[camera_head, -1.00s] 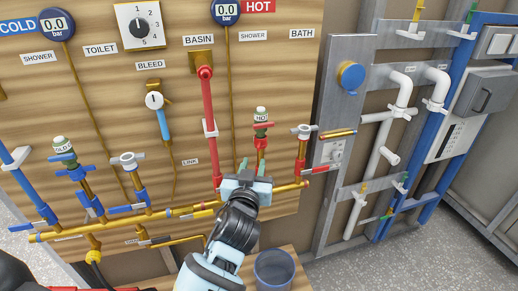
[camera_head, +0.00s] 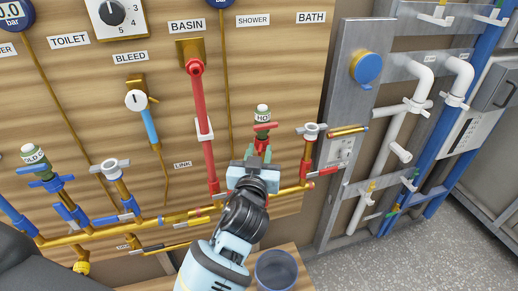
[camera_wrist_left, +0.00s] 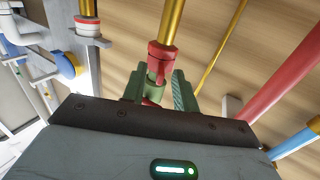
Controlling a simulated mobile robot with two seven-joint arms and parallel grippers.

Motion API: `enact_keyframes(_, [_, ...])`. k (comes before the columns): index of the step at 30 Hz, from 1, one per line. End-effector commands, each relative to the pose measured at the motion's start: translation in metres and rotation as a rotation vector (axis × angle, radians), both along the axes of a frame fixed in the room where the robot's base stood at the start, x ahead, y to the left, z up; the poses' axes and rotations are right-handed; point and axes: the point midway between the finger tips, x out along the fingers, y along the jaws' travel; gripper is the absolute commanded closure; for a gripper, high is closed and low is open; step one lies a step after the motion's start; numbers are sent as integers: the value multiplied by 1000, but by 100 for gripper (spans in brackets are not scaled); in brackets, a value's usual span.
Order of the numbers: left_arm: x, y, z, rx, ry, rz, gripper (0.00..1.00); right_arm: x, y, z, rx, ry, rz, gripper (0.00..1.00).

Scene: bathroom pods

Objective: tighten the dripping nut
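My left gripper (camera_head: 256,163) is at the pipe board, just below and in front of the hot valve with its red handle (camera_head: 264,127). The gripper hides the lower part of the hot valve in the head view. No drip shows, so I cannot tell which nut drips. My right gripper is out of view.
A red basin pipe (camera_head: 203,120) runs down just left of the gripper. A brass manifold pipe (camera_head: 90,233) crosses the board below.

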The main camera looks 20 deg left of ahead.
Motion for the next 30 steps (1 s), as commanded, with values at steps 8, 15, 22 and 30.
enact_keyframes(8, [0, 0, 0, 0, 0, 0, 85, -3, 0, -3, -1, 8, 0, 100])
enact_keyframes(15, [0, 0, 0, 1, 0, 0, 100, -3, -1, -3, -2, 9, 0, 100])
enact_keyframes(22, [0, 2, 2, 3, -3, -15, 100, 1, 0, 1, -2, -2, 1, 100])
enact_keyframes(30, [0, 9, 5, 6, -6, -121, 100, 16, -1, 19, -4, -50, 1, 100])
